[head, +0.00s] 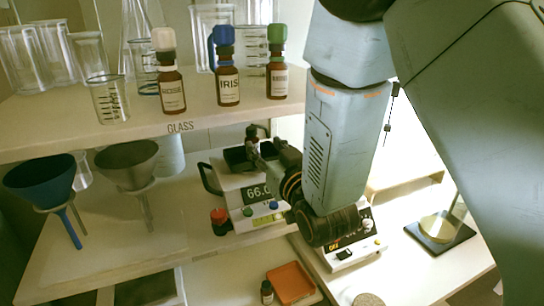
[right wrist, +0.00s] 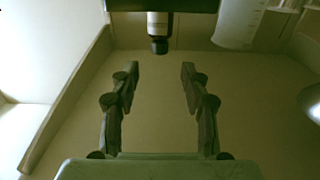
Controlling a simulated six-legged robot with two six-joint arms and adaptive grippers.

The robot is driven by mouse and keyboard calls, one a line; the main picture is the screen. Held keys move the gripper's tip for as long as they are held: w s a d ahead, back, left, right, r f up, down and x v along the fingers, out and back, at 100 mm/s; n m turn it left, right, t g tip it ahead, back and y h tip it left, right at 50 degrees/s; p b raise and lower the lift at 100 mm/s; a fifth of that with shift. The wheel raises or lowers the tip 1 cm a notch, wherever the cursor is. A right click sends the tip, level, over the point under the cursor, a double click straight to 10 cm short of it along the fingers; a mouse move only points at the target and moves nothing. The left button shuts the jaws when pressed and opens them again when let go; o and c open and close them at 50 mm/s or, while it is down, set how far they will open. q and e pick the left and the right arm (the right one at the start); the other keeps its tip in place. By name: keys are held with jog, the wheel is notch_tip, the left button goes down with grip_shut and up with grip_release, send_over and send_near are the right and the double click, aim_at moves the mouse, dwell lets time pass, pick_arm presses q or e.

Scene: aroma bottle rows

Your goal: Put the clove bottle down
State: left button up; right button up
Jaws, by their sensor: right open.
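My right gripper (head: 250,145) is at the middle shelf level, above and behind the white scale (head: 234,188); part of it is hidden by my arm. In the right wrist view the right gripper (right wrist: 159,68) is open, its two fingers apart with nothing between them. Beyond the fingertips a bottle with a dark cap and pale label (right wrist: 158,28) shows at the top edge, cap downward in the picture. I cannot read its label, so I cannot tell whether it is the clove bottle. My left gripper is not in view.
The top shelf holds a white-capped bottle (head: 170,88), a blue-capped IRIS bottle (head: 228,84), a green-capped bottle (head: 278,79) and glassware. Funnels (head: 127,164) stand below at left. A dark-capped bottle (head: 267,294) stands by an orange tray (head: 291,282). A hotplate (head: 350,252) is at right.

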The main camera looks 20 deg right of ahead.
jog(key=shift+s, duration=1.2)
jog(key=shift+d, duration=0.1)
jog(key=shift+f, duration=0.1)
